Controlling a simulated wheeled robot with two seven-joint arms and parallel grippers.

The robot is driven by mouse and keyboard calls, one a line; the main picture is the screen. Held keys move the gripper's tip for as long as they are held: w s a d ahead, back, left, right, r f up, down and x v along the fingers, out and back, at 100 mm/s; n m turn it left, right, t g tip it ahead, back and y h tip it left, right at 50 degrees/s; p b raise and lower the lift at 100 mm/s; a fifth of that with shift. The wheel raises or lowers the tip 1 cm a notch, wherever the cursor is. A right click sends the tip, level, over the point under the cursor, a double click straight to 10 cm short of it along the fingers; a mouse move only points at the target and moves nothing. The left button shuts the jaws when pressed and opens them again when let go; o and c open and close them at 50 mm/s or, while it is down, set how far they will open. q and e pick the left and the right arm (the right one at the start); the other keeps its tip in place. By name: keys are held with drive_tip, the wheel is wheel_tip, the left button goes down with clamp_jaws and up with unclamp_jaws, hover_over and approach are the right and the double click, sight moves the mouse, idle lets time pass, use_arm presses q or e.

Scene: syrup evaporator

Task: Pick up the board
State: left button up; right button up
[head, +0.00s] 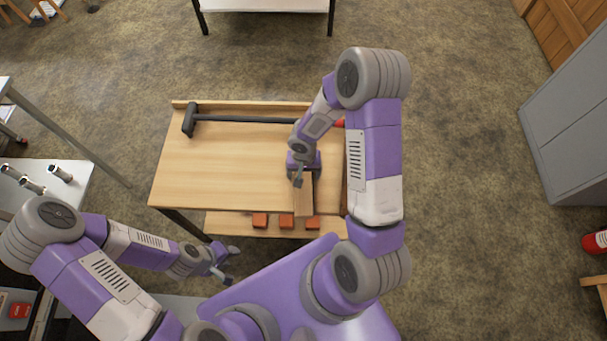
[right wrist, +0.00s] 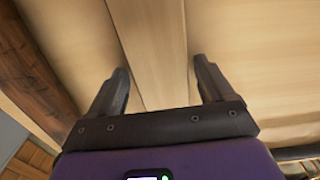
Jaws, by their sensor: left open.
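The board (head: 304,199) is a narrow light-wood plank lying on the wooden workbench (head: 225,165), near its right end. My right gripper (head: 300,180) is over the board's far part and hides some of it. In the right wrist view the board (right wrist: 152,50) runs between the two spread fingers of my right gripper (right wrist: 160,88), one finger on each side. The fingers look apart from its edges, with nothing clamped. My left gripper (head: 227,266) is open and empty, in front of the bench and below its top, away from the board.
A long-handled hammer (head: 240,119) lies along the bench's back edge, partly behind my right arm. Orange-red blocks (head: 287,221) sit on a lower ledge at the front. A grey table (head: 70,185) stands at the left and a grey cabinet (head: 575,135) at the right.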

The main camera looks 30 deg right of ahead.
drive_tip(key=c, duration=1.1)
